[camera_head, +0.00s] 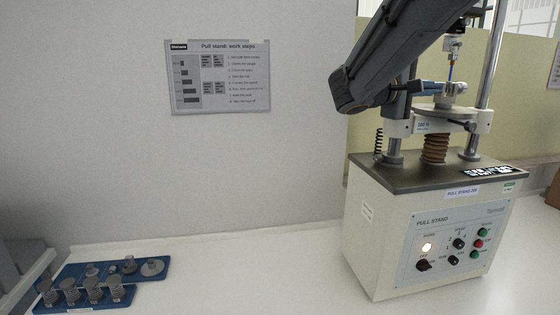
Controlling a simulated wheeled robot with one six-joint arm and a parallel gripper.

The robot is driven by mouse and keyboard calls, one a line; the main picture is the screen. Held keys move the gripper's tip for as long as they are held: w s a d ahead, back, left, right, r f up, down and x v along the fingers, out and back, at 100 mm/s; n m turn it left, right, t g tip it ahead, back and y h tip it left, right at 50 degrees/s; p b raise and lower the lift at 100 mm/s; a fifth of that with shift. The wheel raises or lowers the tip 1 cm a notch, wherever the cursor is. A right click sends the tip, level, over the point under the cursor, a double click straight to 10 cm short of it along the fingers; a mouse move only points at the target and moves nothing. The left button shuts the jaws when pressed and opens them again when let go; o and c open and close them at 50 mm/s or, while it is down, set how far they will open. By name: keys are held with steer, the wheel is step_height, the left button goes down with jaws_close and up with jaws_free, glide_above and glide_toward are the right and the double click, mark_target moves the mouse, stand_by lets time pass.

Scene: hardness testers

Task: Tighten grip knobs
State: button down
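The pull stand (385,235) is a pale box with a dark top plate and two metal columns on the right. A small silver grip (455,90) with a thin rod above it sits over a round plate (440,112) between the columns. Its knobs are too small to make out clearly. My dark grey arm comes down from the top and bends at the left of the columns. My gripper (428,88) points right, close beside the left side of the grip. Its fingers are small and partly merged with the grip, so contact and opening are unclear.
A blue tray (75,272) with several metal discs and coil-like parts lies at the lower left. The panel (450,240) has a lit lamp, dark dials and red and green buttons. A sign (218,77) hangs on the wall. The bench between tray and stand is clear.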

stand_by(0.3)
steer(key=b+v, duration=0.2)
steer(key=v, duration=0.4)
steer(key=shift+w+a, duration=0.2)
steer(key=shift+w, duration=0.1)
stand_by(0.4)
